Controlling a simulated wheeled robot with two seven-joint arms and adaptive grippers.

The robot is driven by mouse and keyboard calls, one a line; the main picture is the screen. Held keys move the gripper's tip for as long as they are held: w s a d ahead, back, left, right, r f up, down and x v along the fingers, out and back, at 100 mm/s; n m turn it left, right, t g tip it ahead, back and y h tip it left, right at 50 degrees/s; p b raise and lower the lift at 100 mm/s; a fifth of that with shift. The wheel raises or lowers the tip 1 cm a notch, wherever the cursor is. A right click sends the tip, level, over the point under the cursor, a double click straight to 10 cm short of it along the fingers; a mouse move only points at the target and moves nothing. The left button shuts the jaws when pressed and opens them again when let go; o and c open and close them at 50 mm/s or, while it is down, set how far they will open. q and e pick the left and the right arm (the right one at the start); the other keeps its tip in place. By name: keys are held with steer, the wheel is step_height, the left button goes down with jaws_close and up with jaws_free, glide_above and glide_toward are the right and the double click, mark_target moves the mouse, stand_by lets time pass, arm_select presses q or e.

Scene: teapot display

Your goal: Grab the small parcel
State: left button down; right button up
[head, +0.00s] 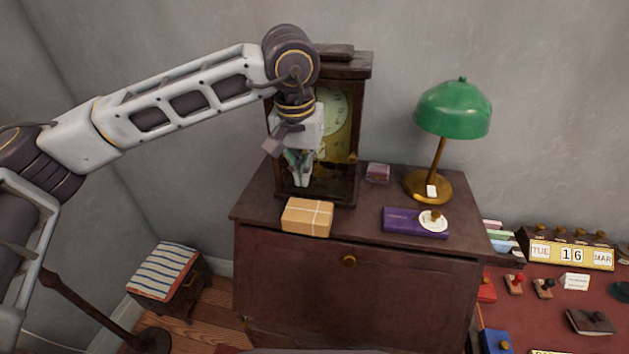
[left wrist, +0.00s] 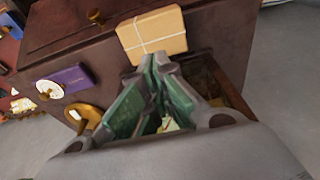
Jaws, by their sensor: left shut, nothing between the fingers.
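The small parcel (head: 307,217) is a tan box tied with white string. It sits at the front left of the dark wooden cabinet's top (head: 385,207). It also shows in the left wrist view (left wrist: 152,35), just beyond my fingertips. My left gripper (head: 301,183) is above and behind the parcel, in front of the clock, pointing down. Its fingers are shut and empty, and a gap shows between them and the parcel. In the left wrist view the left gripper (left wrist: 158,62) has its green-padded fingers meeting at the tips. My right gripper is not in view.
A tall wooden clock (head: 341,130) stands right behind my left gripper. A purple box (head: 402,222) with a round white item, a small pink box (head: 377,173) and a green lamp (head: 452,110) stand to the right. A striped stool (head: 163,272) is at lower left.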

arm_select(q)
steer(key=shift+s+r, duration=0.2)
steer(key=shift+r, duration=0.75)
steer(key=shift+s+r, duration=0.15)
steer(key=shift+r, duration=0.8)
